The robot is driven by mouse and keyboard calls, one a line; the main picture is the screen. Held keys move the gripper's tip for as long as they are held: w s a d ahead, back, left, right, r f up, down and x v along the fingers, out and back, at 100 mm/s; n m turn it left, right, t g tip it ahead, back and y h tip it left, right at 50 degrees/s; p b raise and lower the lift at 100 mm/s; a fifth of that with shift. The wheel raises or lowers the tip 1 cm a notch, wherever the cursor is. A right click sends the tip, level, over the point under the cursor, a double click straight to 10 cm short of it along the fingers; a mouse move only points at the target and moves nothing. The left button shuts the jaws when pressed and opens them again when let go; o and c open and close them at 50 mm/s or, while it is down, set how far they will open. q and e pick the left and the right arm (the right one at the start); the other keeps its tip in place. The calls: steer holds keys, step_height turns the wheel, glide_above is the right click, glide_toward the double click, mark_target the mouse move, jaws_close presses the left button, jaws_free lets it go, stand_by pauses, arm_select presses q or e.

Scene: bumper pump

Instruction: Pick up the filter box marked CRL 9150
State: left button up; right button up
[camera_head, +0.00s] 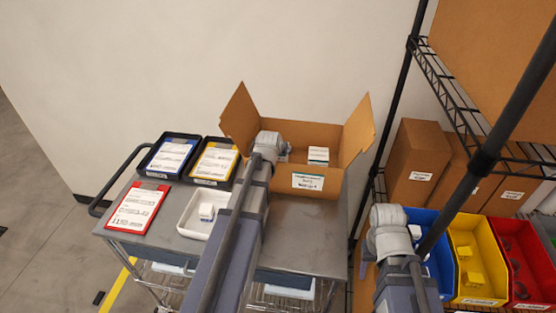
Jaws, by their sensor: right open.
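Small white boxes with labels too small to read are in view, so I cannot tell which one is marked CRL 9150. One white box (318,155) stands inside the open cardboard carton (320,181) on the cart. Another small white box (207,211) lies in a white tray (188,222). My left gripper (268,142) is at the carton's left side, and its fingers are hard to make out. My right gripper (388,222) is open at the left edge of the blue bin (437,262), apart from the carton.
The grey cart (310,258) also holds two black trays with papers (172,155) and a red clipboard (138,205). At right, a black wire rack (445,85) holds brown cartons (416,160), a yellow bin (478,280) and a red bin (525,285). Its post stands close to my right gripper.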

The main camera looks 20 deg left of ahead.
arm_select(q)
jaws_close()
steer(key=shift+r, duration=0.1)
